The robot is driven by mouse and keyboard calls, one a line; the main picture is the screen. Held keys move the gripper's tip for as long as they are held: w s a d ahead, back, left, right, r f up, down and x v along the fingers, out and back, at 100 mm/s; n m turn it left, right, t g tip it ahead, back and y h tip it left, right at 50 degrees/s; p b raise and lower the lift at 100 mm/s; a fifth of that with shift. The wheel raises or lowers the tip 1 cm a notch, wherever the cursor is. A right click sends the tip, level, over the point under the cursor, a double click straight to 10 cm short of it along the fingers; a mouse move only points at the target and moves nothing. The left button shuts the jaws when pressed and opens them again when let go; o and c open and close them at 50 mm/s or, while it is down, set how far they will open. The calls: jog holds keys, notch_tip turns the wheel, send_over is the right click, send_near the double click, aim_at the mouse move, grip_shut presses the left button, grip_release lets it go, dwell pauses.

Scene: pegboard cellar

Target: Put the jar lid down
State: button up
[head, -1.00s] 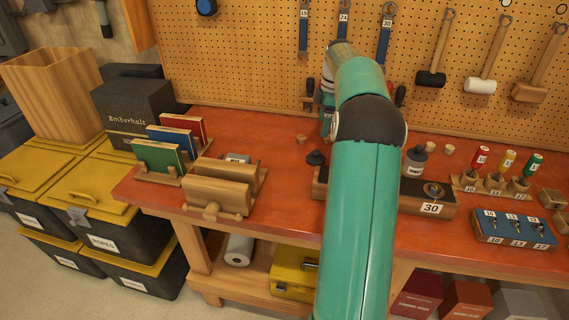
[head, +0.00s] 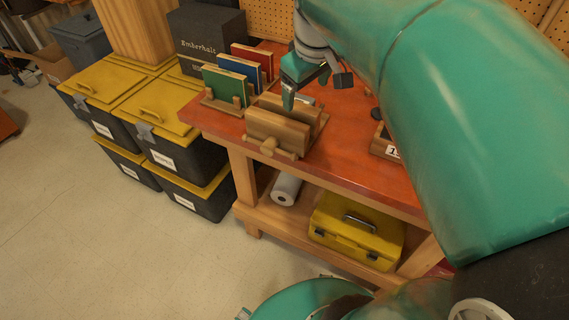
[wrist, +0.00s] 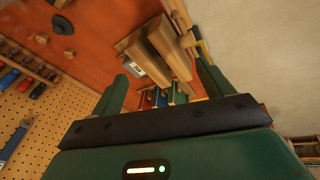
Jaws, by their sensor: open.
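My gripper (head: 290,97) is open over the left part of the orange bench, just above or beside the wooden vise (head: 278,133); the exact gap is unclear. In the wrist view its two fingers (wrist: 161,78) stand apart with nothing seen held between them. A small dark round piece with a knob, which looks like the jar lid (wrist: 62,25), lies on the bench in the wrist view, well to the left of the fingers. In the head view a dark piece that seems to be this lid (head: 375,113) shows partly beside my arm. The jar is not seen now.
Green, blue (head: 238,69) and red books stand in a wooden rack behind the vise. A dark box (head: 205,45) is beyond them. Yellow-lidded bins (head: 150,110) stand left of the bench. A yellow toolbox (head: 355,228) sits on the lower shelf. Open bench lies right of the vise.

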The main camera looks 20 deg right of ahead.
jog(key=s+a+f+m+t+y, duration=0.1)
jog(key=s+a+f+m+t, duration=0.1)
jog(key=s+a+f, duration=0.4)
jog(key=s+a+m, duration=0.1)
jog(key=s+a, duration=0.3)
jog(key=s, duration=0.3)
jog(key=shift+s+f+m, duration=0.15)
jog(key=shift+m, duration=0.25)
